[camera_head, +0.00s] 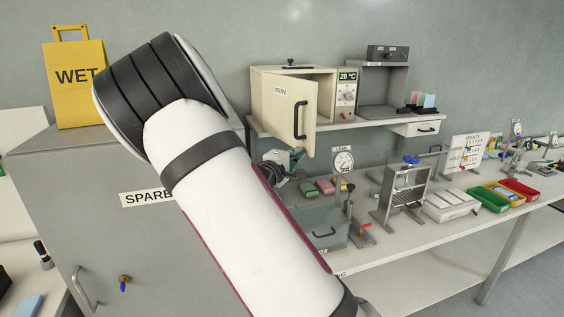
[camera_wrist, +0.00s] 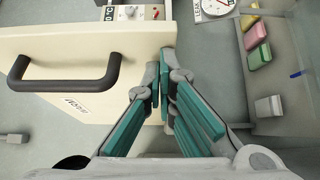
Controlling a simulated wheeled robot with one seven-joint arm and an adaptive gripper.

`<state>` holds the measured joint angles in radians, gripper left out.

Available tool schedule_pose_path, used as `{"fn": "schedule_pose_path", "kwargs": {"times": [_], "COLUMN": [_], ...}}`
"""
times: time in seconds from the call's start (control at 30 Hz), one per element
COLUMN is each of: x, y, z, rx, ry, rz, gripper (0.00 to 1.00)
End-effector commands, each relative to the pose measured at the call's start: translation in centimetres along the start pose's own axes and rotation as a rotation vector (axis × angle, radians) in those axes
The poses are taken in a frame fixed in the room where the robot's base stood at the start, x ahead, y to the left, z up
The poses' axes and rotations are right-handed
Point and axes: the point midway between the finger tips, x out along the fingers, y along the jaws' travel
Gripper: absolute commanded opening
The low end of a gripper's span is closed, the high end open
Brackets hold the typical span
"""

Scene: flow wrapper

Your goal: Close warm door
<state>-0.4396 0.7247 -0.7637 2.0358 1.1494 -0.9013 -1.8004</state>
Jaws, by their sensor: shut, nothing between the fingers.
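The warm door (camera_head: 293,102) is the cream door of a small cream cabinet (camera_head: 292,69) on the wall shelf. It stands open, swung out toward me, with a black handle (camera_head: 301,119) and a small label. In the wrist view the door (camera_wrist: 100,40) fills the left, its handle (camera_wrist: 70,75) sticking out and its label upside down. My gripper (camera_wrist: 163,78) has teal-padded fingers, shut and empty, at the door's edge; I cannot tell whether they touch it. In the head view my gripper (camera_head: 284,162) is just below the door, partly hidden by my arm.
A temperature display (camera_head: 347,77) sits right of the cabinet opening. Below is a bench with a dial gauge (camera_head: 343,160), coloured blocks (camera_head: 325,187) and a metal rack (camera_head: 403,196).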

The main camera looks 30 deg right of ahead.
Motion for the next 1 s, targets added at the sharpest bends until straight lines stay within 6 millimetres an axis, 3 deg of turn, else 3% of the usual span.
{"fn": "schedule_pose_path", "kwargs": {"times": [0.3, 0.63, 1.0], "x": [7.4, 12.4, 18.3], "y": [-0.1, 0.0, 0.0], "z": [3.3, 5.0, 5.3], "rx": [-0.001, -0.001, 0.0], "ry": [-0.003, 0.077, 0.15], "rz": [0.001, -0.001, 0.002], "gripper": [0.0, 0.0, 0.0]}}
